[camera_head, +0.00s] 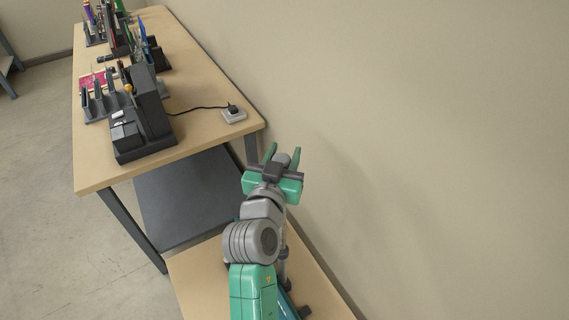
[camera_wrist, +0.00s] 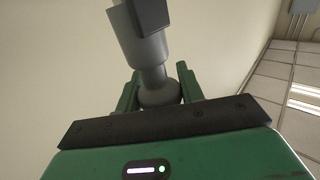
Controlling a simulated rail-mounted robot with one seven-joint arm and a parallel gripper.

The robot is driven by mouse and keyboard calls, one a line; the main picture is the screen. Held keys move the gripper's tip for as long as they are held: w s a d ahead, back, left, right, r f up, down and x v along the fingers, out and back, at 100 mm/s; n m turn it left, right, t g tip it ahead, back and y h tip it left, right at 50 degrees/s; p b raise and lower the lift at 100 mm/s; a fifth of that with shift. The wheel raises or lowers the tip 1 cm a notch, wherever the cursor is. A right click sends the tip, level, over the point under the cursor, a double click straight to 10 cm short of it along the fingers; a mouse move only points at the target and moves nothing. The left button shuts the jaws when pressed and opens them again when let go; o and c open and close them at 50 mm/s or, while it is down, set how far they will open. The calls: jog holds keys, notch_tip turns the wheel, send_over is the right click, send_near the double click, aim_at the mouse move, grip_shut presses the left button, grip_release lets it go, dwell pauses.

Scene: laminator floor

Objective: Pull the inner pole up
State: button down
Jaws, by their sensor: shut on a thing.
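My gripper (camera_head: 284,157) is green with two upright fingers, above the near low table in the head view. A rounded grey piece shows between its fingers there. In the wrist view my gripper (camera_wrist: 159,80) is shut on the grey pole (camera_wrist: 145,48), whose narrower, flared end sits between the fingers. A wider grey section and a black block (camera_wrist: 152,14) show farther along the pole, cut off by the top edge. I cannot tell clearly which section is the inner one. My arm hides most of what stands below the gripper in the head view.
A wooden table (camera_head: 205,75) at the left holds a black device (camera_head: 145,115), racks of tools and a small grey box (camera_head: 234,114) with a cable. A dark shelf (camera_head: 185,198) lies under it. The beige wall (camera_head: 430,130) is close on the right.

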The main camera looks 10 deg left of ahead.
notch_tip(320, 180, up, 5)
jog(key=shift+r+p, duration=0.1)
jog(key=shift+p, duration=0.95)
jog(key=shift+r, duration=0.1)
jog(key=c, duration=0.9)
grip_release()
jog(key=shift+c, duration=0.2)
jog(key=s, duration=0.8)
jog(key=shift+a, duration=0.15)
